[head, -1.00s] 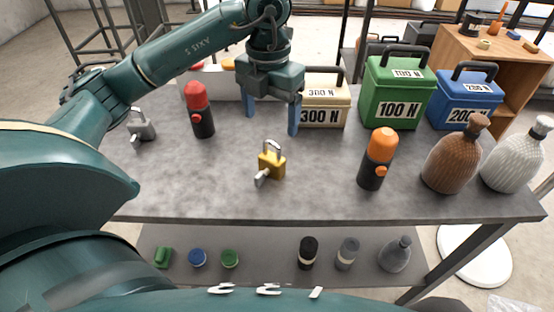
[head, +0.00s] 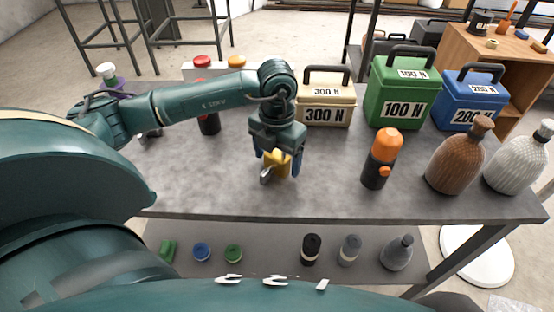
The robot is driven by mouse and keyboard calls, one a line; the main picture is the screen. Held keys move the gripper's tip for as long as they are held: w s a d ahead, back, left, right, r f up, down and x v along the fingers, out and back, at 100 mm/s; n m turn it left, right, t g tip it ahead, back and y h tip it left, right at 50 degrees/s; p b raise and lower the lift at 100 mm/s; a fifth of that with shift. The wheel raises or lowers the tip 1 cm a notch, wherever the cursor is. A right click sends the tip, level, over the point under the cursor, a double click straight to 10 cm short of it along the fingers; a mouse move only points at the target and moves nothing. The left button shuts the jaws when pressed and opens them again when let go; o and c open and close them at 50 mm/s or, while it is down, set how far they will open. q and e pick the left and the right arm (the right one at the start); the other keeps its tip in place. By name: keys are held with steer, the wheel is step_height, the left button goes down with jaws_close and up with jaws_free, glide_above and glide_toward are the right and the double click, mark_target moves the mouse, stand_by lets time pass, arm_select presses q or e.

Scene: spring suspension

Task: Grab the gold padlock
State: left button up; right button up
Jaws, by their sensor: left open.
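The gold padlock (head: 279,168) stands on the grey table, with a silver key part sticking out toward the lower left. My left gripper (head: 281,170) points down right over it, with its blue fingers on either side of the padlock body. The gripper is open, and its palm hides the padlock's shackle. I cannot tell whether the fingers touch the padlock. My right gripper is not in view.
An orange-capped black bottle (head: 380,160) stands to the right, with brown (head: 458,160) and white (head: 517,160) bottles beyond. Beige (head: 325,98), green (head: 400,92) and blue (head: 467,98) weight boxes line the back. The grey table (head: 225,185) is clear in front.

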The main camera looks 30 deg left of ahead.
arm_select(q)
steer(key=shift+c, duration=0.4)
steer(key=c, duration=1.2)
